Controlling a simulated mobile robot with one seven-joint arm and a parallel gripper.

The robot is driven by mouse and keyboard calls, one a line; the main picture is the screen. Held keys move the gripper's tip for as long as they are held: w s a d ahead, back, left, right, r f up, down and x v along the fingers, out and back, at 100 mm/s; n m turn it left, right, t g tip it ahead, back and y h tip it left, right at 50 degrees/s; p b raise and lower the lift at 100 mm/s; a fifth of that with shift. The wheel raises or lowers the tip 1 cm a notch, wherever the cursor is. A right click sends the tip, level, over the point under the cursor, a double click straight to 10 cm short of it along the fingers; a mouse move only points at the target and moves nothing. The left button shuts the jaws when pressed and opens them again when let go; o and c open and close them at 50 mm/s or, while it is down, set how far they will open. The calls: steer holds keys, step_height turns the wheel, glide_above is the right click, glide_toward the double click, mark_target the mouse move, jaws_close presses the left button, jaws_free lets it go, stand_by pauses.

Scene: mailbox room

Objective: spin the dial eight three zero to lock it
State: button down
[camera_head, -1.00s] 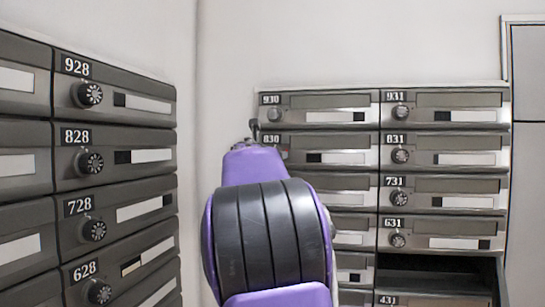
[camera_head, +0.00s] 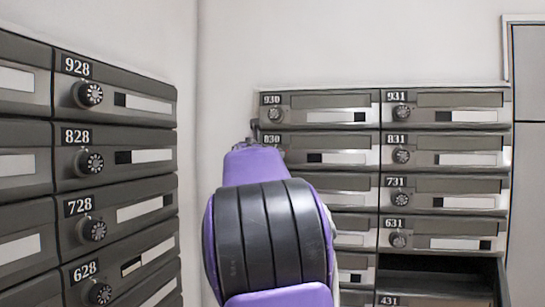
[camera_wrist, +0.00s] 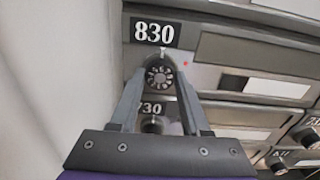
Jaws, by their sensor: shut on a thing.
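The mailbox labelled 830 has a round dial (camera_wrist: 160,77) with pale markings, just below its black number plate (camera_wrist: 154,33) in the wrist view. The two grey fingers of my gripper (camera_wrist: 160,88) sit on either side of this dial and are shut on it. A small red spot shows to the right of the dial on the metal face. In the head view, the 830 door (camera_head: 335,146) is in the top part of the far bank. My purple and black arm hides most of its dial and my fingers there.
The 930 mailbox (camera_head: 318,108) is directly above and the 730 plate (camera_wrist: 150,108) below. To the right are 831 (camera_head: 455,142) and an open compartment (camera_head: 440,275) low down. Another mailbox bank (camera_head: 115,150) stands at the left, beside a plain wall.

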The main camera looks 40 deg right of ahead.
steer(key=shift+m, duration=0.3)
steer(key=shift+r+m+b, duration=0.1)
steer(key=shift+m+b, duration=3.1)
steer(key=shift+m, duration=13.9)
steer(key=shift+c, duration=1.9)
jaws_free()
